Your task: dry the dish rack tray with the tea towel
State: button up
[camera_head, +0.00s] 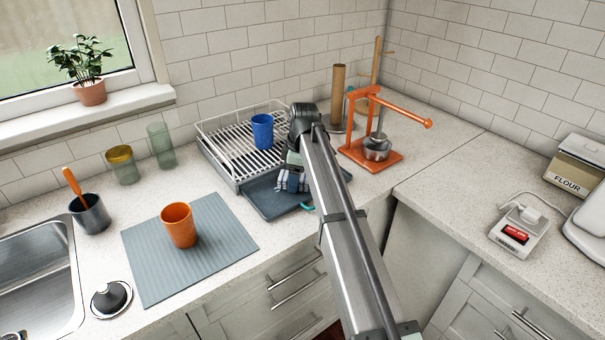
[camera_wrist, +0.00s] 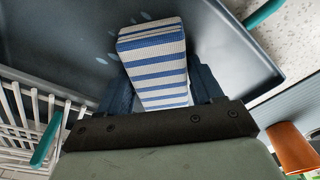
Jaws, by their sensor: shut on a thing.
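The tea towel (camera_head: 290,181), folded into a blue and white striped pad, is held in my gripper (camera_head: 293,172). In the wrist view the towel (camera_wrist: 152,66) sits between the two dark fingers of my gripper (camera_wrist: 162,88), which are shut on it. The dark grey dish rack tray (camera_head: 268,204) lies on the counter in front of the rack, partly hidden by my arm. In the wrist view the tray (camera_wrist: 60,38) is below the towel, with pale wet-looking spots near the towel's far end. I cannot tell whether the towel touches the tray.
The white wire dish rack (camera_head: 215,135) with a blue cup (camera_head: 263,131) stands behind the tray. An orange press (camera_head: 372,155) is close on the right. An orange cup (camera_head: 178,225) stands on a grey mat (camera_head: 150,270) at left. Glasses stand near the wall.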

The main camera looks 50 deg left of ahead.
aim_at(275, 194)
jog(key=shift+s, duration=3.4)
jog(key=shift+w, duration=7.45)
notch_tip(275, 194, up, 8)
jog(key=shift+s, duration=0.15)
jog(key=shift+r, duration=0.1)
